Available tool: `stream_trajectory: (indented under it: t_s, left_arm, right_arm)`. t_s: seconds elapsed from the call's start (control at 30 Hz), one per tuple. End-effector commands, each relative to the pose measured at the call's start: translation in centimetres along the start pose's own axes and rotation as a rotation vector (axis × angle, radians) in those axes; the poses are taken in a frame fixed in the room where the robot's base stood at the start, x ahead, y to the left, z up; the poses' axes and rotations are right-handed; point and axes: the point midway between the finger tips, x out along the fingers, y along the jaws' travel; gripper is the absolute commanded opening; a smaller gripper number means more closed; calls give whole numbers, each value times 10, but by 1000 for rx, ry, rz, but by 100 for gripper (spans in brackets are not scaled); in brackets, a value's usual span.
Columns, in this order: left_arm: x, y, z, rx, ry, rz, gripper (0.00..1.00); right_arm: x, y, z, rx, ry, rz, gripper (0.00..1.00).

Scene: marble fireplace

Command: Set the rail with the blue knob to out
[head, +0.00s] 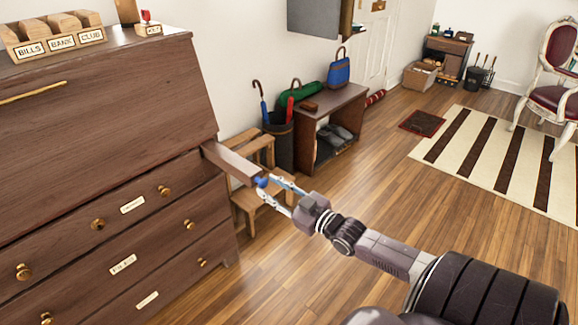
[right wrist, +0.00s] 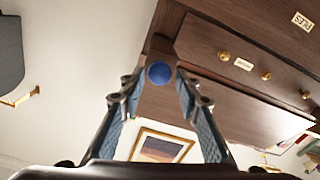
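The rail (head: 232,164) is a dark wooden bar that sticks out from the right front of the brown bureau, below its sloped front. Its blue knob (head: 261,182) is on the outer end. My right gripper (head: 267,185) is at that end, with one finger on either side of the knob. In the right wrist view the blue knob (right wrist: 159,73) sits between the two fingertips, with slim gaps beside it, so the gripper looks open. Contact with the knob cannot be made out. My left gripper is not in view.
The bureau (head: 100,160) has several drawers with brass knobs. A wooden step stool (head: 246,200) stands below the rail. Behind it are an umbrella stand (head: 280,145) and a low bench (head: 345,100). The wooden floor (head: 400,185) to the right is clear.

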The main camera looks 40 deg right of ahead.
Motion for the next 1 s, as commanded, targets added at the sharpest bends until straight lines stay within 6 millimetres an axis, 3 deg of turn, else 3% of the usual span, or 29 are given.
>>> stream_trajectory:
  t_s: [0.6, 0.8, 1.0]
  left_arm:
    - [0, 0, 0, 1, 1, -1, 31]
    - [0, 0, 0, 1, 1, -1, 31]
    - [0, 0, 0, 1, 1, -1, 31]
  right_arm:
    - [-94, -1, 1, 2, -2, 0, 31]
    - [-109, 0, 0, 0, -1, 1, 31]
    - [-112, 0, 0, 0, 1, 1, 31]
